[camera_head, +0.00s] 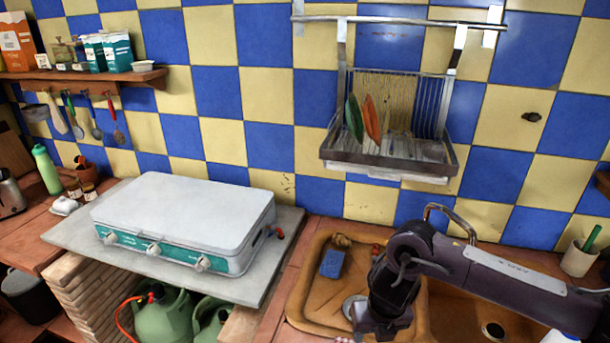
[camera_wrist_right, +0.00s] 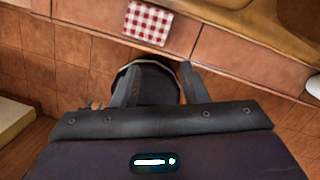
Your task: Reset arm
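My right arm (camera_head: 490,285) comes in from the right over the sink and bends down at the front of it. Its lower end runs off the bottom edge of the head view, so the fingertips are hidden there. In the right wrist view, my right gripper (camera_wrist_right: 161,70) has its two fingers apart. A dark round thing with a pale rim (camera_wrist_right: 152,78) shows between and beyond the fingers; I cannot tell its distance, and no grip on it is visible. My left arm and gripper are in neither view.
A clay-coloured sink (camera_head: 310,285) with a blue sponge (camera_head: 332,263) and a faucet (camera_head: 450,218) lies around my right arm. A white camping stove (camera_head: 185,215) stands left. A dish rack (camera_head: 390,155) hangs above.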

